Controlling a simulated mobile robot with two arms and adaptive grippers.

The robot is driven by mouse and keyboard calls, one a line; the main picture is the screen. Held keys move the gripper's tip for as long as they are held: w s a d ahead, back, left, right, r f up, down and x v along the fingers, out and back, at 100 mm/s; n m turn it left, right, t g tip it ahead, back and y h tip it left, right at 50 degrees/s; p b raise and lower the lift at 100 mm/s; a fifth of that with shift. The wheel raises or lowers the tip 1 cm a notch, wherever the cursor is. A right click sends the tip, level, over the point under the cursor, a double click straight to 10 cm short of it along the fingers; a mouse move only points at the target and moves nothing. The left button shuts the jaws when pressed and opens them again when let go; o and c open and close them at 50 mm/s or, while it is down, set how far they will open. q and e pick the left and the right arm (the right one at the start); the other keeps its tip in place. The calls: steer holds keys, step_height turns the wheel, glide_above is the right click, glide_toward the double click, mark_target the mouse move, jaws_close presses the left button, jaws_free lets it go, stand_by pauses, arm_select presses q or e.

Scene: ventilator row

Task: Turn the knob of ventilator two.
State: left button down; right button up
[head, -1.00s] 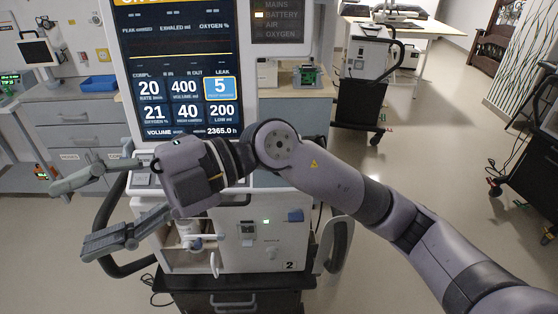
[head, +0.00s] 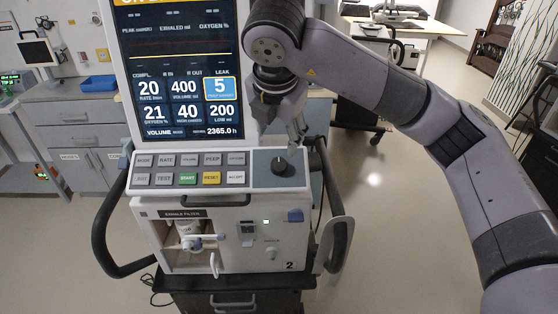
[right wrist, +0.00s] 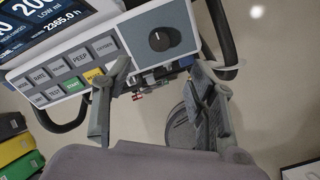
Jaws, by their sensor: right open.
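Ventilator two (head: 262,255) stands in front of me, marked with a "2" low on its front. Its dark round knob (head: 282,166) sits on a blue-grey plate at the right end of the sloped button panel. The knob also shows in the right wrist view (right wrist: 159,40), with a light pointer mark. My right gripper (head: 279,137) points down just above the knob, open and empty. In the right wrist view its two fingers (right wrist: 160,70) are spread apart, with the knob beyond the gap between their tips. Neither finger appears to touch the knob. My left gripper is not in view.
The ventilator's screen (head: 180,75) rises behind the button panel (head: 190,170). Dark side handles (head: 338,243) curve out at both sides. A drawer cabinet (head: 75,125) stands at the left, and a desk (head: 425,22) stands at the back. The floor at the right is clear.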

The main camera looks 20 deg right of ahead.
mark_target(279, 163)
steer(key=p+x, duration=0.1)
steer(key=x, duration=1.1)
steer(key=shift+w+f, duration=0.1)
steer(key=shift+f, duration=0.15)
steer(key=shift+c, duration=0.3)
steer(key=c, duration=1.1)
